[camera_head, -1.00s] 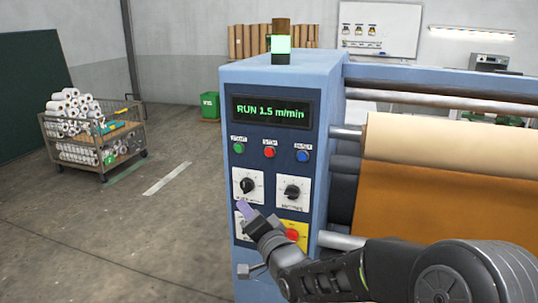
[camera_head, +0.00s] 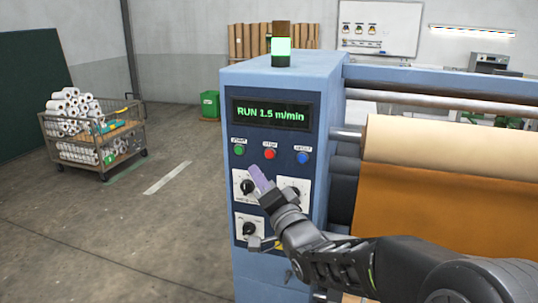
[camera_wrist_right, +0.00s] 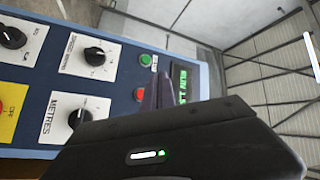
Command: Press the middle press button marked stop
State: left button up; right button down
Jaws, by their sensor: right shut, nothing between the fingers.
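The red stop button (camera_head: 270,154) is the middle one in a row on the blue press panel, between a green button (camera_head: 238,150) and a blue button (camera_head: 303,157). In the right wrist view the red button (camera_wrist_right: 139,94) shows just beside the fingertips. My right gripper (camera_head: 258,178) is shut and empty, its purple-grey fingertips a little below the red button in the head view. Whether it touches the panel cannot be told. In the wrist view the fingers (camera_wrist_right: 158,92) point toward the panel. My left gripper is out of view.
The display (camera_head: 270,113) above the buttons reads RUN 1.5 m/min. Dials, including one at the upper left (camera_head: 246,187), sit below the buttons. My arm covers the panel's lower right. The roller with brown sheet (camera_head: 440,200) stands to the right.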

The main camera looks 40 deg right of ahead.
aim_at(269, 154)
jog(key=shift+w+d, duration=0.65)
jog(key=shift+d, duration=0.35)
jog(key=shift+w+d, duration=0.7)
jog(key=shift+d, duration=0.3)
jog(key=shift+w+d, duration=0.65)
jog(key=shift+d, duration=0.35)
jog(key=shift+w+d, duration=0.25)
jog(key=shift+d, duration=0.05)
jog(key=shift+w+d, duration=0.2)
jog(key=shift+d, duration=0.15)
dwell(0.4)
jog(key=shift+a, duration=0.1)
jog(key=shift+s+a+b, duration=0.35)
jog(key=shift+s+a, duration=0.1)
jog(key=shift+a, duration=0.15)
dwell(0.3)
